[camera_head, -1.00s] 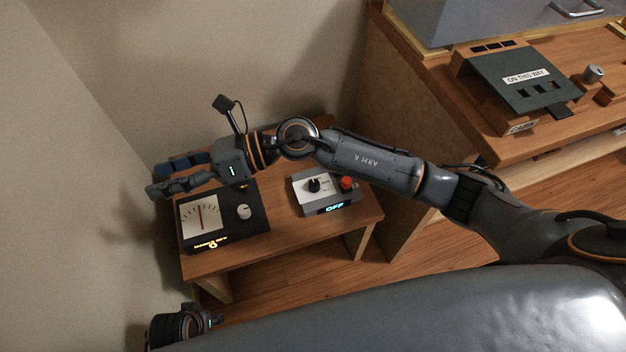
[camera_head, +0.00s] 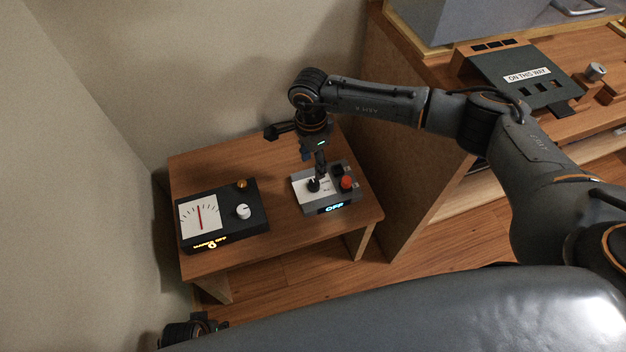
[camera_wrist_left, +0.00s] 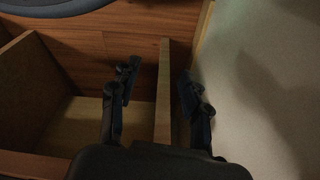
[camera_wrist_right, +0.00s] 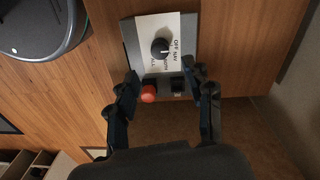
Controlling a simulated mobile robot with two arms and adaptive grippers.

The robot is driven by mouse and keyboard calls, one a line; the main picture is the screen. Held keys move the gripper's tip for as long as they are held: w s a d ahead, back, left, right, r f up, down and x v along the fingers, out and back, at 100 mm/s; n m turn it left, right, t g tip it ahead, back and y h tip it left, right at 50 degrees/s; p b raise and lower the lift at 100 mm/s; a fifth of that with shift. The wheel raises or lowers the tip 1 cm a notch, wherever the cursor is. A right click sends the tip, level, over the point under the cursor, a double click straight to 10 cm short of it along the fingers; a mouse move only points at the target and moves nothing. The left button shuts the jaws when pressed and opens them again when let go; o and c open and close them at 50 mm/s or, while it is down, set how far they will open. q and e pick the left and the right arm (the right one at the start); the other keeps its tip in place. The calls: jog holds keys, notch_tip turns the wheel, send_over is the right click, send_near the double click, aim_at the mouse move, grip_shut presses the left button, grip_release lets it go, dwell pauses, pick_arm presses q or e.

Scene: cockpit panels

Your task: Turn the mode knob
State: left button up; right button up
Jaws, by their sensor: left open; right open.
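The black mode knob (camera_head: 313,185) sits on the white plate of a small grey box (camera_head: 342,208) whose display reads OFF. The right wrist view shows the knob (camera_wrist_right: 160,48) beside printed labels, including OFF and NAV. My right gripper (camera_head: 320,166) points down just above the box, open and empty. In the right wrist view its fingertips (camera_wrist_right: 161,73) are spread, with the knob a little beyond them. My left gripper (camera_wrist_left: 157,80) is open and empty beside a wooden board; only part of that arm shows at the head view's bottom left.
A red button (camera_head: 346,182) and a black switch (camera_head: 338,170) share the box with the knob. A black meter box (camera_head: 222,228) with a white knob (camera_head: 243,212) stands to the left on the same wooden table (camera_head: 215,165). A taller wooden desk (camera_head: 400,130) rises at the right.

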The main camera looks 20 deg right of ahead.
aim_at(313, 183)
notch_tip(313, 183, down, 7)
jog(key=shift+s+r+b, duration=0.1)
jog(key=shift+s+b, duration=0.05)
jog(key=shift+b, duration=0.25)
pick_arm(q)
jog(key=shift+w+r, duration=0.35)
jog(key=shift+r, duration=0.6)
jog(key=shift+w+r, duration=0.3)
jog(key=shift+r, duration=0.6)
pick_arm(e)
jog(key=shift+f, duration=0.75)
grip_shut()
